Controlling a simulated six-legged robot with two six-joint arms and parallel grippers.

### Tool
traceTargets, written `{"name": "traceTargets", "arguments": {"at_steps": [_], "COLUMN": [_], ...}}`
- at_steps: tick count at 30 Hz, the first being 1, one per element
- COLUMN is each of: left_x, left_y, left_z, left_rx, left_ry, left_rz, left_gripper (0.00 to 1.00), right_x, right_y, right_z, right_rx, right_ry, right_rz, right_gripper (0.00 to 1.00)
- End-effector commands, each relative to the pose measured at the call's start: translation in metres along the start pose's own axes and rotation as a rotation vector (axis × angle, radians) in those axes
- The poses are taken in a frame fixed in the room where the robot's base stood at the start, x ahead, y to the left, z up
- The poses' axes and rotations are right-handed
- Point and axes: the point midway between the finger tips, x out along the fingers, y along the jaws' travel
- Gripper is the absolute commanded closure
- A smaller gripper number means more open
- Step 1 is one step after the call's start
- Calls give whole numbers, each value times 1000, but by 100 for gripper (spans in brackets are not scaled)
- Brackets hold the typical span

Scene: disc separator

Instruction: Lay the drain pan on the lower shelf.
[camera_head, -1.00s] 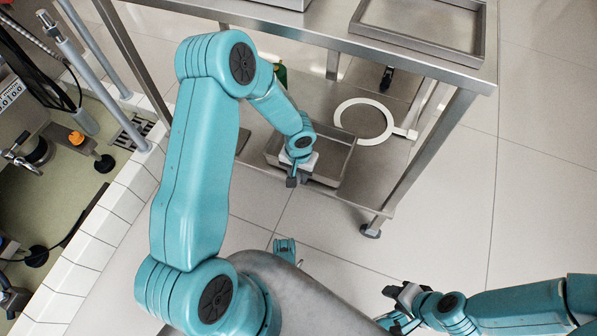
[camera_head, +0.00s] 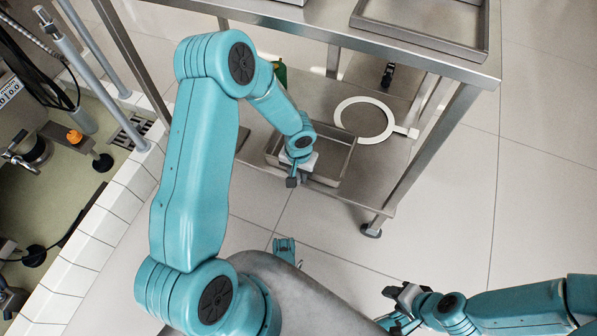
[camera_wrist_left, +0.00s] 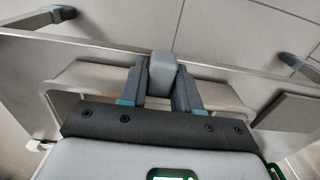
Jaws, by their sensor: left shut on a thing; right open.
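The drain pan (camera_head: 328,158) is a shallow grey metal pan at the front of the lower shelf (camera_head: 376,172), under the tabletop. It looks level, but I cannot tell whether its base rests fully on the shelf. My left gripper (camera_head: 292,181) is at the pan's near side, shut on its small grey grip block, which shows between the fingers in the left wrist view (camera_wrist_left: 161,66). The left forearm hides part of the pan. My right gripper (camera_head: 398,294) is open and empty over the floor, away from the shelf.
A green item (camera_head: 280,73) stands behind my left arm. A tray (camera_head: 425,45) sits on the tabletop above. A table leg (camera_head: 425,145) stands at the right.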

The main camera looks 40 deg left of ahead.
Motion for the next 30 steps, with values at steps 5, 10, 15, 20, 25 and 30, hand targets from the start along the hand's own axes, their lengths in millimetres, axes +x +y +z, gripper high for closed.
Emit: {"name": "traceTargets", "arguments": {"at_steps": [5, 10, 15, 20, 25, 30], "left_x": [2, 3, 2, 3, 3, -41], "left_y": [0, 0, 0, 0, 0, 0], "left_z": [0, 0, 0, 0, 0, -1], "left_rx": [0, 0, 0, 1, 1, 0], "left_ry": [2, 2, 1, -1, 0, 6], "left_rz": [0, 0, 0, 0, 0, 0], "left_gripper": [100, 62, 38, 38, 38, 38], "right_x": [3, 5, 4, 4, 0, -22], "right_y": [1, 2, 2, 2, 5, -3], "right_z": [0, 0, 0, 0, -10, -6], "right_rx": [0, 0, 0, 0, 16, 17], "right_ry": [0, 0, 0, 0, 29, 16], "right_rz": [0, 0, 0, 0, 2, 2], "right_gripper": [57, 57, 57, 57, 57, 57]}}
